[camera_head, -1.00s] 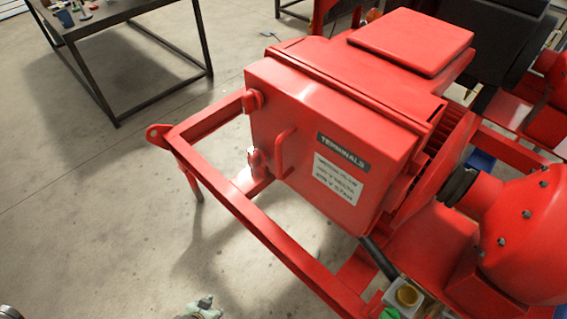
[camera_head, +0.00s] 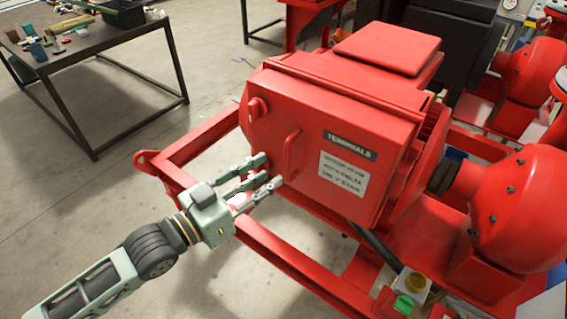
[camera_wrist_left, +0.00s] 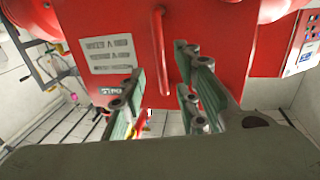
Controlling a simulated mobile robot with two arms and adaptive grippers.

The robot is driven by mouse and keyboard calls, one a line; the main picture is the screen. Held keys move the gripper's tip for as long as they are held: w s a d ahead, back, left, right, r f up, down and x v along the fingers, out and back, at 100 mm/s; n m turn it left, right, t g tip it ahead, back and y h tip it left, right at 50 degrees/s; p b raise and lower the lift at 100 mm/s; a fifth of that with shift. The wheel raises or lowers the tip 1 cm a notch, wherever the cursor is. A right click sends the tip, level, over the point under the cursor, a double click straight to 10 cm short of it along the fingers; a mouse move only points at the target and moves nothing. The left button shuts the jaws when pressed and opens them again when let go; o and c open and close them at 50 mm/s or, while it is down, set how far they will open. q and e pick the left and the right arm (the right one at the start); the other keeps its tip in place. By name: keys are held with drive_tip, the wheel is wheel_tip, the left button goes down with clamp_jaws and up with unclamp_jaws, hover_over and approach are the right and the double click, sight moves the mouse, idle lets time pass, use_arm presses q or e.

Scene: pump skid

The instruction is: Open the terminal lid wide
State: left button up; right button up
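The red terminal lid (camera_head: 335,140) carries a "TERMINALS" label and a white plate, and looks closed on its box in the head view. Its red bar handle (camera_head: 291,152) stands near the lid's left side. My left gripper (camera_head: 269,171) is open and empty, its fingers pointing at the handle from the lower left. In the left wrist view the handle (camera_wrist_left: 160,50) shows between the spread fingers (camera_wrist_left: 158,85), upright and just beyond them. I cannot tell whether any finger touches the lid. My right gripper is out of view.
The red skid frame (camera_head: 297,267) runs below and left of the box. A red pump housing (camera_head: 513,205) stands close on the right. A dark table (camera_head: 67,62) with small items is at the back left. Open floor lies between.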

sight(285, 164)
use_arm(q)
drive_tip(key=p+x, duration=0.1)
drive_tip(key=x, duration=0.4)
drive_tip(key=shift+w+d+r, duration=0.1)
drive_tip(key=shift+w+d, duration=0.1)
drive_tip(key=shift+w, duration=0.1)
drive_tip(key=shift+w+d+p, duration=0.3)
drive_tip(key=shift+w+d, duration=0.1)
drive_tip(key=shift+d, duration=0.05)
clamp_jaws()
